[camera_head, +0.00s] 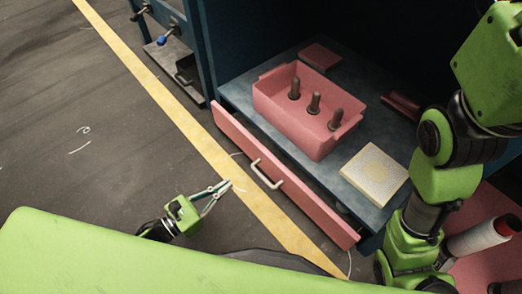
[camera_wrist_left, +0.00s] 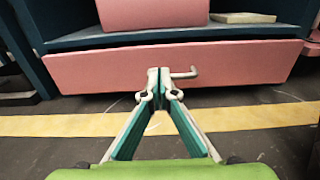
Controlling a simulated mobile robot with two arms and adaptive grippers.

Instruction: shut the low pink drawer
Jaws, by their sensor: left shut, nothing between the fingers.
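The low pink drawer (camera_head: 310,207) is a long front panel with a metal handle (camera_head: 266,175), below the blue shelf of the cabinet. In the head view its top edge appears to stand a little out from the shelf edge; how far is hard to tell. My left gripper (camera_head: 222,188) is shut and empty, low over the floor in front of the panel, apart from it. In the left wrist view its closed fingertips (camera_wrist_left: 160,78) point at the drawer front (camera_wrist_left: 235,62), just left of the handle (camera_wrist_left: 186,74). My right gripper is not in view.
On the blue shelf (camera_head: 240,95) stand a pink bin (camera_head: 285,127) with dark pegs and a pale square block (camera_head: 375,173). A white spool (camera_head: 475,238) is at the lower right. Clear floor with a yellow stripe (camera_head: 185,125) lies before the cabinet.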

